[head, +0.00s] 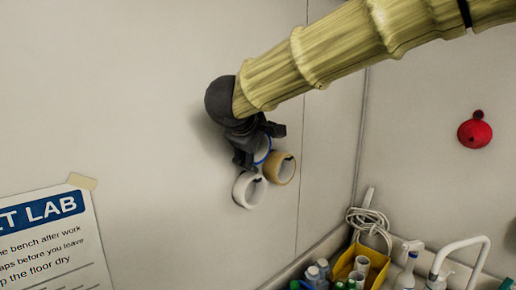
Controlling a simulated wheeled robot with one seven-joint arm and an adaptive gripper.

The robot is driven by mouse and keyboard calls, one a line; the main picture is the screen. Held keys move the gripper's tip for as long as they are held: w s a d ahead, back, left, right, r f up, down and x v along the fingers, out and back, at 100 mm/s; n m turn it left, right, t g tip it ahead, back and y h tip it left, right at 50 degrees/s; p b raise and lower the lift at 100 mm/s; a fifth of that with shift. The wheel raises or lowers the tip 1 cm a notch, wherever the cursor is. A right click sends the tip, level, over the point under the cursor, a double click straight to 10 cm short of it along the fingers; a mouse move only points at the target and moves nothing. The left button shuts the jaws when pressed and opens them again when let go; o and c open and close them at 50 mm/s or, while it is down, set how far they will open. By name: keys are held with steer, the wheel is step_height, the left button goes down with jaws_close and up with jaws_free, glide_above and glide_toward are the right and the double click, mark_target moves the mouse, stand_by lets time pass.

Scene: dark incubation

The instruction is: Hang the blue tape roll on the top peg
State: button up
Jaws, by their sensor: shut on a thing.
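The blue tape roll (263,151) shows in the head view as a blue ring, partly hidden behind my gripper. My gripper (254,150) is shut on the blue roll, close to the wall. The top peg is hidden behind the gripper and roll, so I cannot tell whether the roll is around it. A white tape roll (241,196) hangs just below the gripper, and a tan tape roll (288,170) hangs to its right. A dark peg tip shows inside each of these two rolls.
A red round object (475,132) hangs on the right wall. A yellow bin (376,272), bottles (316,274), a coiled cord (369,219) and a white tap (476,252) stand low at the right. A lab sign (52,245) is at lower left. The wall left of the gripper is bare.

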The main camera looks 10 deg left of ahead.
steer(key=o, duration=1)
steer(key=shift+s, duration=0.1)
